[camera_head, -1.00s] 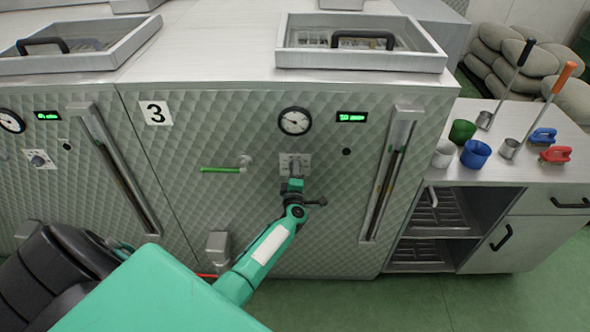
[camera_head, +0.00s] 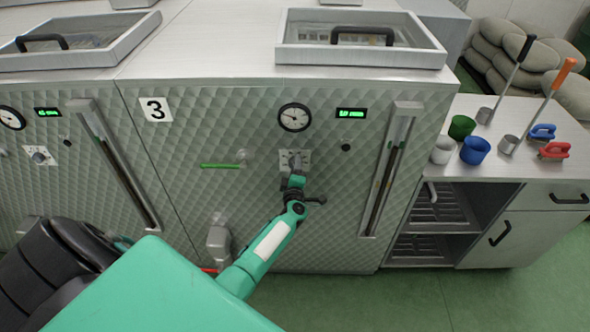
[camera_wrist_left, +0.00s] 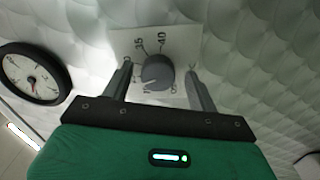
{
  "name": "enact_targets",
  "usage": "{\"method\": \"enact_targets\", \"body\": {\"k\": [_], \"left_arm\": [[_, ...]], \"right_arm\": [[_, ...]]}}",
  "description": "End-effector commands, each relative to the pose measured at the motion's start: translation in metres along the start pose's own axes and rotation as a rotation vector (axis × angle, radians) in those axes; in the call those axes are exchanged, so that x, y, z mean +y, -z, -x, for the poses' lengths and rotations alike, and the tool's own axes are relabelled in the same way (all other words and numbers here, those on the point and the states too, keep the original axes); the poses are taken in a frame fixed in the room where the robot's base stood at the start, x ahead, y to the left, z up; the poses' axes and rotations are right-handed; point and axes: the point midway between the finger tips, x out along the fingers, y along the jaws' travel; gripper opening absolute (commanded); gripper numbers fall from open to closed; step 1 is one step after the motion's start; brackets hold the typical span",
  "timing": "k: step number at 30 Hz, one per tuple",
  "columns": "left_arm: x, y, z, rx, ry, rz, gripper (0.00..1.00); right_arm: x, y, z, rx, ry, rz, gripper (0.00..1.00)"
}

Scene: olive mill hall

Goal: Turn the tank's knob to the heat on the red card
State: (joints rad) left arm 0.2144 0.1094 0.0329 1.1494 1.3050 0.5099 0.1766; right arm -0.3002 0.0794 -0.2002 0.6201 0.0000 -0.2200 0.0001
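The tank's knob (camera_wrist_left: 156,72) is a round grey knob on a pale scale plate (camera_wrist_left: 180,46) with numbers such as 35 and 40 in the left wrist view. In the head view the plate (camera_head: 304,157) sits on tank 3's quilted metal front, below a round gauge (camera_head: 295,117). My left gripper (camera_wrist_left: 159,74) is open, with one finger on each side of the knob and gaps showing between. In the head view my left gripper (camera_head: 295,168) covers part of the plate. My right gripper is not in view. I see no red card.
A small green display (camera_head: 351,114) is beside the gauge. A green-handled tap (camera_head: 222,166) is left of the knob, and a vertical sight strip (camera_head: 388,178) is right. A side counter (camera_head: 480,172) holds cups, ladles and brushes. Green floor is clear at the lower right.

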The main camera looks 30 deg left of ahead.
Motion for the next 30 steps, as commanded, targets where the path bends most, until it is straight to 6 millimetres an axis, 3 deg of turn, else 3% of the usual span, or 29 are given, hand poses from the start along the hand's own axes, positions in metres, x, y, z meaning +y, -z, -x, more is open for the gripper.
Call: {"method": "enact_targets", "body": {"k": [6, 11, 24, 30], "left_arm": [[0.001, 0.0, 0.001, 0.001, -0.001, 0.001, 0.59], [-0.001, -0.001, 0.016, -0.001, 0.0, 0.002, 0.59], [-0.003, -0.001, 0.103, 0.001, 0.002, 0.003, 0.59], [-0.002, -0.001, 0.129, 0.0, 0.0, 0.0, 0.59]], "right_arm": [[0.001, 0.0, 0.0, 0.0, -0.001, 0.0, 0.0], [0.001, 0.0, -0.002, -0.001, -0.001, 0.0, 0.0], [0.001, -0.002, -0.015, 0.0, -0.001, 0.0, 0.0], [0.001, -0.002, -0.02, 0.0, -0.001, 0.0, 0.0]]}}
